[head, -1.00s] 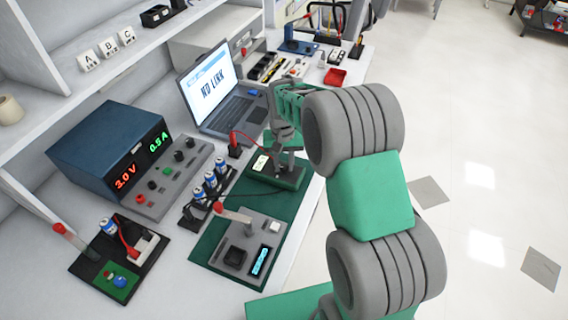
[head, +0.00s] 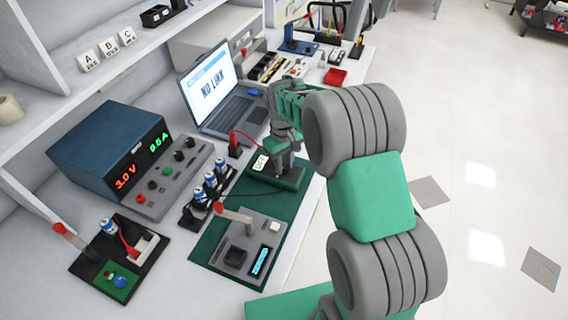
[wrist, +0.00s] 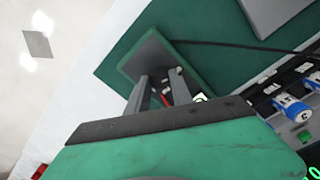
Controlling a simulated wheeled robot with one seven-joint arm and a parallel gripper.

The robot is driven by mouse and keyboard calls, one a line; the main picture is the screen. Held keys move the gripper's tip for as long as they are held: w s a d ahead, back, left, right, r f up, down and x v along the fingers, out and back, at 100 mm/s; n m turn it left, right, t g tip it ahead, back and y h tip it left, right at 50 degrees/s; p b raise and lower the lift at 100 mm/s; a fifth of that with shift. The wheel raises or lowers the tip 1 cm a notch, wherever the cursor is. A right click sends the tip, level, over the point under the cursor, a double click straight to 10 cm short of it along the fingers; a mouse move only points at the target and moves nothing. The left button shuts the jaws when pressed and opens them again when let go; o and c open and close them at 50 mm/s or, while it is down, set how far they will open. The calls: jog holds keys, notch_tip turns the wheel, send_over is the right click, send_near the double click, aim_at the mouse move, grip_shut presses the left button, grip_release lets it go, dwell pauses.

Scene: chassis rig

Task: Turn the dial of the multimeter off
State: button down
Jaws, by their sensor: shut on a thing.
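The multimeter, a green-edged box with a dark face (head: 288,184), lies on the green mat (head: 284,207) near the bench's front edge. Its small lit display (head: 260,162) faces up at the left end; the text is too small to read surely. The multimeter also shows in the wrist view (wrist: 148,52). My gripper (head: 283,168) points down onto the face, its fingers closed around the dial. In the wrist view the two fingers (wrist: 160,92) reach the face with a small gap between them. The dial itself is mostly hidden by the fingers.
A red plug (head: 235,148) with a red lead stands just left of the multimeter. Several blue-and-white cells (head: 210,182) sit in a black holder. A laptop (head: 225,100) is behind, and a grey switch unit (head: 245,245) is in front. Open floor lies right of the bench.

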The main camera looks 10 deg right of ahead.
dwell(0.3)
jog(key=c, duration=1.1)
grip_release()
jog(key=shift+a, duration=0.1)
notch_tip(320, 180, up, 8)
jog(key=shift+a+f, duration=0.1)
